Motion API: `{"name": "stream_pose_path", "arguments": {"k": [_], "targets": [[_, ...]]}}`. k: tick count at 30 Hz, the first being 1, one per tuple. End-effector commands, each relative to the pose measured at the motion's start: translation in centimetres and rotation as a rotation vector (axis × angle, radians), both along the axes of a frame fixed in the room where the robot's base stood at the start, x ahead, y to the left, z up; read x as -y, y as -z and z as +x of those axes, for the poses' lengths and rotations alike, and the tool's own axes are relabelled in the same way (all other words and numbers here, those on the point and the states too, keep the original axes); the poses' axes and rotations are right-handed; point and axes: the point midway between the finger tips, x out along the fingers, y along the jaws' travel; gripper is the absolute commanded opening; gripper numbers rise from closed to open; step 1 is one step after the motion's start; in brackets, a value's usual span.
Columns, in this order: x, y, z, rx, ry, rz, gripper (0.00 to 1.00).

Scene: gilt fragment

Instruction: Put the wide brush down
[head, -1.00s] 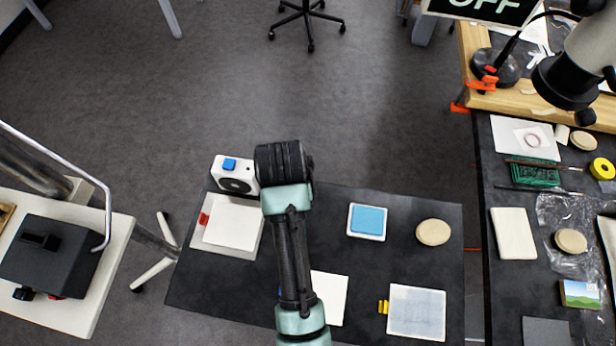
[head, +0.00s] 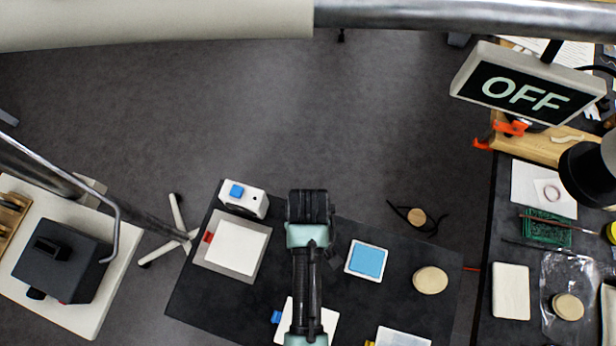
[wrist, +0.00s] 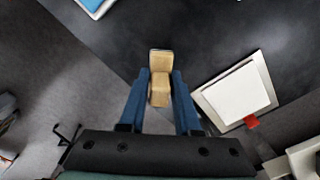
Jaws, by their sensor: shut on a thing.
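In the wrist view my gripper (wrist: 160,78) has two blue fingers shut on the wide brush (wrist: 160,66), a tan, wood-coloured block between the tips. The brush appears near or across the edge of the dark table (wrist: 210,35). I cannot tell its height above it. In the head view my arm hides the gripper and brush. The dark table shows there too (head: 200,300).
On the table are a white sheet on a grey board (head: 240,245), a white box with a blue button (head: 244,198), a blue pad (head: 367,261) and a tan disc (head: 430,280). An "OFF" sign (head: 525,92) stands right. Table patches between items are bare.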

Motion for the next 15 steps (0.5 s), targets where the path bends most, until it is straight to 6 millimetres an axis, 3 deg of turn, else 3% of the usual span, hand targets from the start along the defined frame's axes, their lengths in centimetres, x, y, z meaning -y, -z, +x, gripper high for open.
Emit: {"name": "stream_pose_path", "arguments": {"k": [9, 15], "targets": [[0.0, 3.8, -0.1, -0.002, 0.001, 0.000, 0.00], [0.0, 4.1, 0.0, 0.000, 0.001, 0.000, 0.00]]}}
